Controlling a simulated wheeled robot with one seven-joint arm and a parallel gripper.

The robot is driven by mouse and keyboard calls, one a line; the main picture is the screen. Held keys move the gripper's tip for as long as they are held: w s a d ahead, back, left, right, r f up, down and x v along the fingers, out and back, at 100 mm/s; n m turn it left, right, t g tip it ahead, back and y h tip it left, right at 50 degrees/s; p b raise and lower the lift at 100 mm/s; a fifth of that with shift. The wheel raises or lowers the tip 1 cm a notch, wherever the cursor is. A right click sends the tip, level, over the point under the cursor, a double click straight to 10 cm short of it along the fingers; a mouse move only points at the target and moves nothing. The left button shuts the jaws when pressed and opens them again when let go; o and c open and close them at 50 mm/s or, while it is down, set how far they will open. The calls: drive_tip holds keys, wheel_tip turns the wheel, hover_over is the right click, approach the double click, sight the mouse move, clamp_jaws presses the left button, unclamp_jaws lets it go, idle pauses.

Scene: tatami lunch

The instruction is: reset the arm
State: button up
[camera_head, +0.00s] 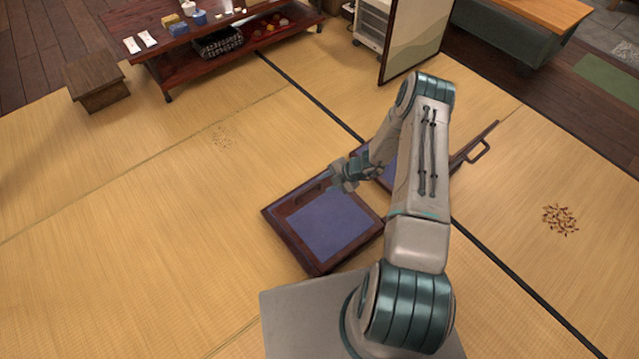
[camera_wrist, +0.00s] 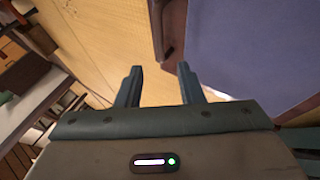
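My arm reaches forward from my base in the head view, bent at a high elbow. My gripper (camera_head: 342,176) is over the far edge of a dark wooden tray-like box (camera_head: 292,242) with a blue-violet inside. In the wrist view my gripper (camera_wrist: 160,78) has its two fingers apart with nothing between them. The blue-violet surface and a dark wooden edge (camera_wrist: 170,28) show just beyond the fingers. I cannot tell whether the gripper touches the box.
A second blue-violet panel, partly hidden by my arm, lies right of the box, near a dark edge with a handle (camera_head: 478,152). A low red-brown table (camera_head: 180,72), a small wooden stool (camera_head: 92,80) and a folding screen (camera_head: 412,38) stand farther back. Brown bits (camera_head: 560,220) lie right. The left mat is mostly clear.

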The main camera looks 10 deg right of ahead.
drive_tip(key=shift+s+d+r, duration=0.15)
drive_tip(key=shift+d+r, duration=0.15)
drive_tip(key=shift+r, duration=0.1)
drive_tip(key=s+a+r+n+g+h+p, duration=0.15)
drive_tip(key=r+n+p, duration=0.5)
drive_tip(key=r, duration=0.95)
drive_tip(key=s+a+r+n+p, duration=0.2)
drive_tip(key=r+n+p, duration=0.2)
drive_tip(key=r+n, duration=0.85)
drive_tip(key=s+a+r+n+g+p, duration=0.1)
drive_tip(key=r+n+p, duration=0.4)
drive_tip(key=r, duration=1.4)
drive_tip(key=s+r+n+h+p, duration=0.2)
drive_tip(key=s+r+n+p, duration=0.3)
drive_tip(key=r, duration=0.6)
drive_tip(key=s+d+r+n+t+h+p, duration=0.1)
drive_tip(key=s+r+n+h+p, duration=0.1)
drive_tip(key=s+r+n+p, duration=0.4)
drive_tip(key=s+d+r+n+h+p, duration=0.1)
drive_tip(key=s+r+n+p, duration=0.4)
drive_tip(key=s+r+n, duration=0.7)
wheel_tip(320, 180, up, 4)
drive_tip(key=shift+r+h, duration=0.1)
drive_tip(key=shift+h, duration=0.35)
drive_tip(key=shift+a+t, duration=0.1)
drive_tip(key=shift+t, duration=0.15)
